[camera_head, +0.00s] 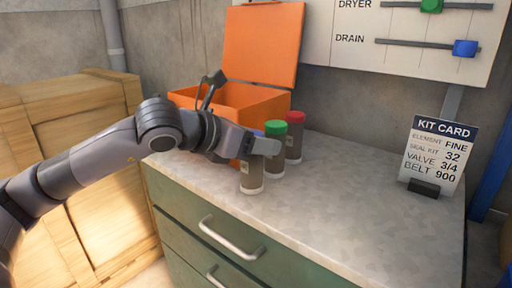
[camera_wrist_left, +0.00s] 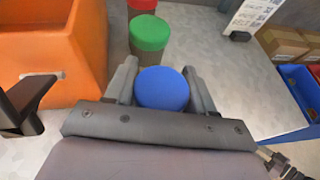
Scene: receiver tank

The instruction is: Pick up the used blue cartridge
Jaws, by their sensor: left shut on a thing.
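The used blue cartridge (camera_head: 251,178) stands upright on the cabinet top, its grey-brown body showing below my left gripper (camera_head: 262,144). In the left wrist view its round blue cap (camera_wrist_left: 162,88) sits between the two fingers of my left gripper (camera_wrist_left: 163,84), which is shut on it. In the head view the gripper hides most of the blue cap. A green-capped cartridge (camera_head: 275,150) stands right behind it, and a red-capped cartridge (camera_head: 295,137) stands behind that one. My right gripper is not in view.
An open orange box (camera_head: 245,100) stands at the back left, close to my left wrist. A kit card (camera_head: 435,155) stands at the right of the cabinet top (camera_head: 340,200). The surface between is clear. Wooden crates (camera_head: 75,130) are at the left.

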